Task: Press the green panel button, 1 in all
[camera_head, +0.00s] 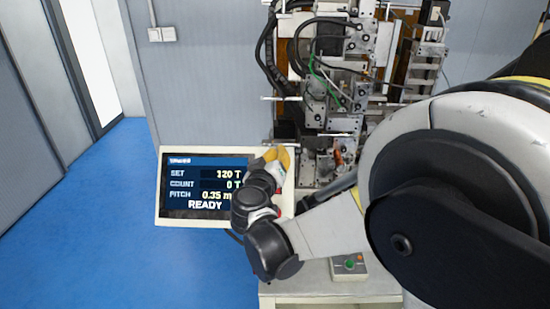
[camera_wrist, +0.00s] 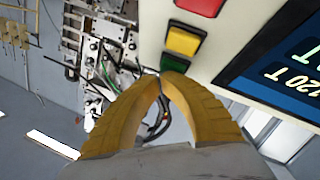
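The panel (camera_head: 180,222) stands left of the machine, its screen reading SET 120 T, COUNT 0 T and READY. In the wrist view, red (camera_wrist: 200,6), yellow (camera_wrist: 184,41) and green (camera_wrist: 175,63) panel buttons sit in a row beside the screen (camera_wrist: 290,80). My gripper (camera_wrist: 158,76) has yellow fingers whose tips meet, with nothing held between them. The tips appear just beside the lower edge of the green button; I cannot tell whether they touch it. In the head view my gripper (camera_head: 283,157) is at the panel's right side, and my arm hides most of the button strip.
The coil winder (camera_head: 335,90), with cables and metal blocks, stands behind and right of the panel. A small box (camera_head: 349,266) with a green and an orange-red button sits on the bench (camera_head: 330,288) below. Blue floor (camera_head: 100,240) is clear at left.

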